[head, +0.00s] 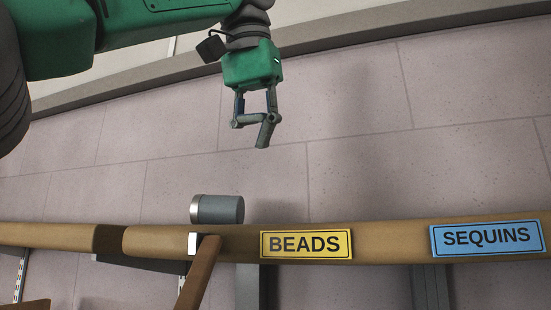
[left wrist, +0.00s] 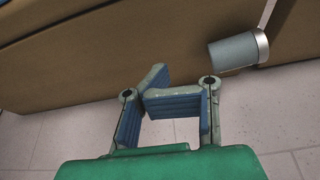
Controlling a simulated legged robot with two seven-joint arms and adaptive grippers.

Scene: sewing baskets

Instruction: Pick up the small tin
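The small tin (head: 220,209) is a grey cylinder with a silver band at one end. In the head view it lies on its side at the top edge of a brown padded rail (head: 390,243), left of the yellow BEADS label. My left gripper (head: 262,126) is above and slightly right of the tin, with a clear gap. In the left wrist view the tin (left wrist: 235,52) is beyond and right of the fingers. The gripper's blue-padded fingers (left wrist: 150,90) are folded inward with their ends meeting, and nothing is held. My right gripper is not in view.
The BEADS label (head: 306,244) and a blue SEQUINS label (head: 487,238) are on the rail. A brown strap or handle (head: 196,275) with a silver end is just below the tin. Pale tiles (head: 340,105) fill the background. The space between gripper and tin is clear.

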